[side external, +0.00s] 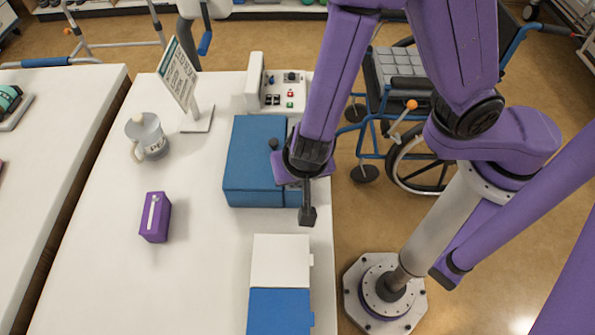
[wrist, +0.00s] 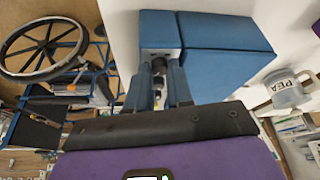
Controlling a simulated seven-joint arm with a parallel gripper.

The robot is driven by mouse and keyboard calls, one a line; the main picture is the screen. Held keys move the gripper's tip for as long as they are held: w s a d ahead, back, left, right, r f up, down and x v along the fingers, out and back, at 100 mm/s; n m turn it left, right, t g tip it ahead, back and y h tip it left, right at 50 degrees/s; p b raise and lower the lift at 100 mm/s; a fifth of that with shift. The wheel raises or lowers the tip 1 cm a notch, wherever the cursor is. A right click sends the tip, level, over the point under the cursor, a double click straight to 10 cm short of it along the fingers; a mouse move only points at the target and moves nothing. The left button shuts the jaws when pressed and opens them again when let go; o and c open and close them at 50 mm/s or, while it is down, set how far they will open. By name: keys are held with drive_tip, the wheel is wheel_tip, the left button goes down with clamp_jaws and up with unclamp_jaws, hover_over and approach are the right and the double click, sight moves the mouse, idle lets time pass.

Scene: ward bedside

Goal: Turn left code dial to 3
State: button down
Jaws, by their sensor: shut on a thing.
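The blue case (side external: 254,163) lies on the white table, with a narrower blue section along its right side. It also shows at the top of the wrist view (wrist: 225,45). My gripper (wrist: 159,82) is at the end of the narrow section, its two fingers close together around a small dark dial (wrist: 159,66). It is shut on that dial. I cannot tell whether it is the left one, and its numbers are too small or hidden to read. In the side view my arm covers the fingertips and the dials.
A white-and-blue box (side external: 281,262) lies in front of the case. A control panel (side external: 283,90) and a sign (side external: 179,75) stand behind. A mug (side external: 150,137) and purple box (side external: 155,217) are left. A wheelchair (side external: 395,70) stands beyond the table's right edge.

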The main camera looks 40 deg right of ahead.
drive_tip(key=c, duration=1.3)
unclamp_jaws()
drive_tip(key=v, duration=1.7)
drive_tip(key=shift+r, duration=0.15)
